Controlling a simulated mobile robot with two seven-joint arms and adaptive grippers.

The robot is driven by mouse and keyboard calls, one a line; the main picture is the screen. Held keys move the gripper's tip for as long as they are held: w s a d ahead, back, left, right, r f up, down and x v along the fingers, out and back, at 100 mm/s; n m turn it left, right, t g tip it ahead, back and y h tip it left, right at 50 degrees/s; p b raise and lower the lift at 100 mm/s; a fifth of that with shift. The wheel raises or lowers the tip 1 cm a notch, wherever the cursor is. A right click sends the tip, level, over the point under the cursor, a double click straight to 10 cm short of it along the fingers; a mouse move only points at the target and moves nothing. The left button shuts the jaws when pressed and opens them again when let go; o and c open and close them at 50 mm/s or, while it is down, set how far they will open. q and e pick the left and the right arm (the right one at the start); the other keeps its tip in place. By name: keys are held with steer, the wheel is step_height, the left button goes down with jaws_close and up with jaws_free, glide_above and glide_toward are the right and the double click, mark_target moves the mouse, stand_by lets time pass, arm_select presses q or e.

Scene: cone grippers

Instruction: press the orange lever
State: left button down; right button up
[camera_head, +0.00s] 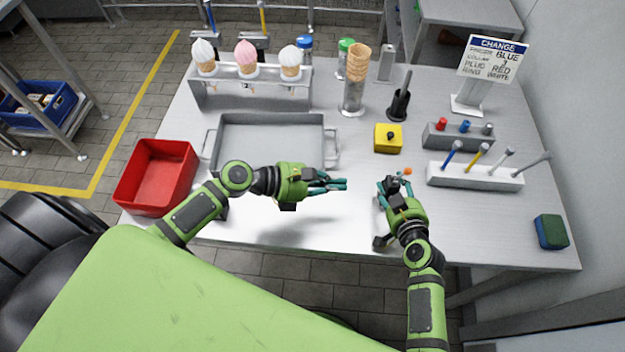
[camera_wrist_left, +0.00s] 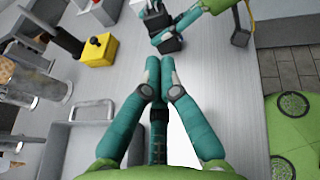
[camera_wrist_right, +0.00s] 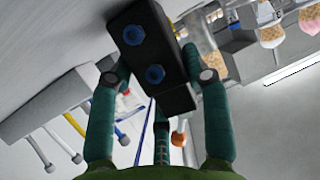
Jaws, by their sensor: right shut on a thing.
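The orange lever shows as a small orange knob (camera_head: 407,171) just beyond my right gripper in the head view. In the right wrist view the orange knob (camera_wrist_right: 179,137) sits low between the fingers, below the black block. My right gripper (camera_head: 393,184) is shut on a dark block (camera_wrist_right: 150,55) with two blue round studs on its face. The block also shows in the left wrist view (camera_wrist_left: 168,42). The lever's shaft and mount are mostly hidden. My left gripper (camera_head: 340,184) is empty above the table, its fingertips together in the left wrist view (camera_wrist_left: 160,65).
A yellow box (camera_head: 388,145) with a black knob stands behind my right gripper. A grey tray (camera_head: 270,117), a red bin (camera_head: 150,190) and an ice-cream rack (camera_head: 250,95) are to the left. Tool racks (camera_head: 480,178) and a sponge (camera_head: 551,232) are right.

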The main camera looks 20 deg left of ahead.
arm_select(q)
steer(key=shift+v, duration=2.65)
arm_select(e)
steer(key=o, duration=1.3)
steer(key=shift+o, duration=0.2)
steer(key=shift+s, duration=0.1)
